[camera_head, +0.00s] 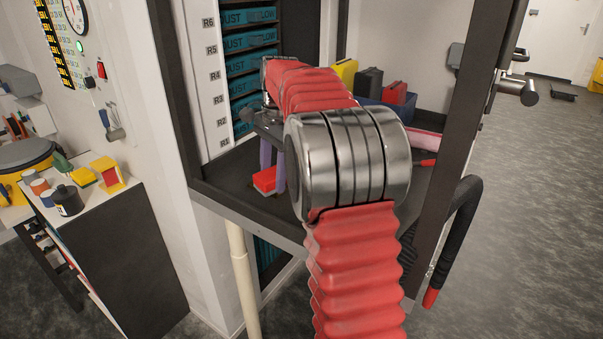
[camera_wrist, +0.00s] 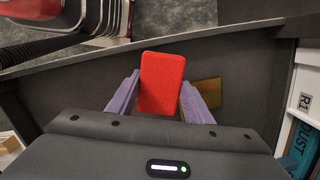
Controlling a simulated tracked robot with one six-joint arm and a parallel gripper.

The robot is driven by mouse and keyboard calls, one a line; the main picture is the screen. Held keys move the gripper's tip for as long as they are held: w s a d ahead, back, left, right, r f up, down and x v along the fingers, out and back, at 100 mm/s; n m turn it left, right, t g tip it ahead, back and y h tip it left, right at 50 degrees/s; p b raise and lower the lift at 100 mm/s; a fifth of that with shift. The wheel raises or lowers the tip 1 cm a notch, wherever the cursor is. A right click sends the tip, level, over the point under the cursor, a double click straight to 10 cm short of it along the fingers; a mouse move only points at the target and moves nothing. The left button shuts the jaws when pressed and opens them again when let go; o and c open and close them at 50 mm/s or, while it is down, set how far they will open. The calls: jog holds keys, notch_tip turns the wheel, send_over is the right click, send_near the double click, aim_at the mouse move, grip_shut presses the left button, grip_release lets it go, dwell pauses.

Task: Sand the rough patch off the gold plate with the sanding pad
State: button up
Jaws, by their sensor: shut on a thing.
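My gripper (camera_wrist: 160,84) has two purple fingers shut on a red block-shaped pad (camera_wrist: 162,70), which I take to be the sanding pad. The head view shows the pad (camera_head: 264,180) low between the fingers, over the dark bench top; I cannot tell whether it touches the surface. The gold plate (camera_wrist: 208,90) shows in the wrist view just right of the pad, partly hidden behind the right finger. The rough patch is not clearly visible; the pad or finger may cover it.
Labelled filter slots (camera_head: 250,65) line the wall left of the bench. Yellow, black and red cases (camera_head: 369,82) and a blue bin (camera_head: 412,108) stand at the back. A dark frame post (camera_head: 470,130) bounds the right. Bare bench top (camera_head: 225,175) lies left of the pad.

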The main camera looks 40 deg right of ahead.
jog(key=w+a+f+n+g, duration=0.1)
jog(key=w+a+n, duration=0.3)
jog(key=a+n, duration=0.3)
jog(key=w+a+f+n, duration=0.2)
jog(key=w+a+n, duration=0.2)
jog(key=a, duration=1)
jog(key=n, duration=0.3)
jog(key=shift+w+g+h, duration=0.2)
jog(key=shift+g+h, duration=0.2)
jog(key=shift+s, duration=0.1)
